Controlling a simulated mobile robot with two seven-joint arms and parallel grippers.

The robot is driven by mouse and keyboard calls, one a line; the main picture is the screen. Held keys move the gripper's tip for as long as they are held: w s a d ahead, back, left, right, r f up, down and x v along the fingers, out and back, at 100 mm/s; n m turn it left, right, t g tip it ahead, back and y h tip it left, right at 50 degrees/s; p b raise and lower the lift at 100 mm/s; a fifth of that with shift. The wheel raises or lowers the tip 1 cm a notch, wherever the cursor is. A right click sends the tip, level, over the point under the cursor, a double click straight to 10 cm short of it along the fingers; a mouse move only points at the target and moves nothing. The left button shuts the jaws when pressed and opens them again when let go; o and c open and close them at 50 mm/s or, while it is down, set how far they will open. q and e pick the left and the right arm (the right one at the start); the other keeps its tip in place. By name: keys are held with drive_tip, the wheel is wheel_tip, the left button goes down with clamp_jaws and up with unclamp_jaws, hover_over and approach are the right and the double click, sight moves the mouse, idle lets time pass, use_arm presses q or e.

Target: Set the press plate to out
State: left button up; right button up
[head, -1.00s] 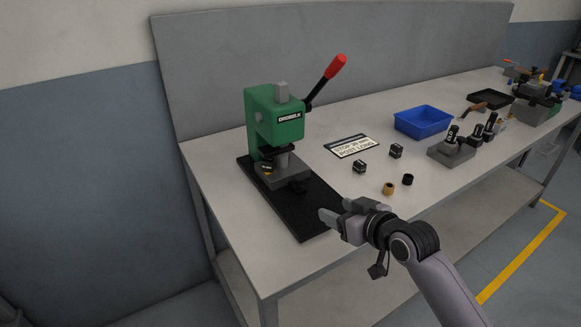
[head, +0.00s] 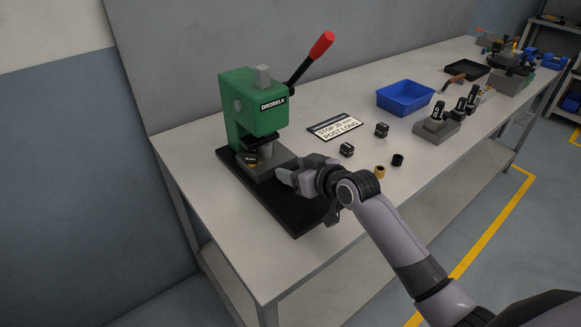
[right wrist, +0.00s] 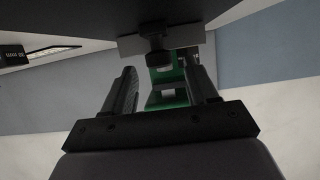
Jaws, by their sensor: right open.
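The green press (head: 252,105) stands on a black base at the near left end of the bench. Its grey press plate (head: 262,173) sits low under the ram, and a small dark piece with an orange mark lies at its left side. My right gripper (head: 287,174) is open and empty, low over the base at the plate's front edge, hiding part of it. In the right wrist view, a dark knob (right wrist: 156,52) on the grey plate front (right wrist: 128,46) lies ahead, between the open fingers (right wrist: 166,85). My left gripper is out of view.
The black base (head: 285,215) extends toward the bench's front edge. A red-handled lever (head: 320,47) rises right of the press. A sign (head: 335,127), small black blocks, two rings, a blue bin (head: 405,97) and a grey stand (head: 437,128) lie farther right.

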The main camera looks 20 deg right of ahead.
drive_tip(key=shift+x, duration=1.05)
